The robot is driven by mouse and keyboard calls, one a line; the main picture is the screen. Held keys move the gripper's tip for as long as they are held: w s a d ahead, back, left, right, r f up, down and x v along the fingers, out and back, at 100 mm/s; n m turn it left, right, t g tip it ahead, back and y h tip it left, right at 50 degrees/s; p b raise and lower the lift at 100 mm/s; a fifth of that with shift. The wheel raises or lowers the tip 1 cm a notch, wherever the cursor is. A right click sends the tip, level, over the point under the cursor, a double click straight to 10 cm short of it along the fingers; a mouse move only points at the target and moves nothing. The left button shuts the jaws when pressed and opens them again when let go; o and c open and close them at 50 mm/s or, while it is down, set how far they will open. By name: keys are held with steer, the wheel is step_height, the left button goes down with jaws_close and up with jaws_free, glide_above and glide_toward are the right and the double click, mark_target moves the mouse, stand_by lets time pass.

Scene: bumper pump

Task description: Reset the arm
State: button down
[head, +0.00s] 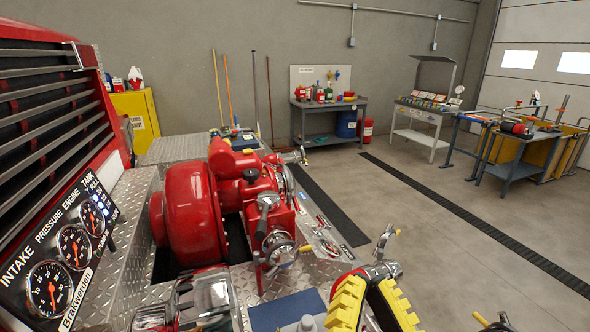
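I see no part that I can make out as my gripper, so whether it is open or shut does not show. The red pump (195,212) stands on the diamond-plate bumper deck. Its chrome outlet (280,250) faces the front, with small levers around it. A gauge panel (62,255) with three round dials is at the left.
A grey workbench (330,105), a second bench (425,112) and a table (520,150) stand behind. The concrete floor (440,205) is mostly clear.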

step_height(320, 180, up, 38)
steer(key=n+p, duration=0.2)
steer(key=p, duration=3.5)
steer(key=shift+f+n, duration=0.15)
steer(key=shift+n, duration=0.15)
steer(key=shift+s, duration=0.1)
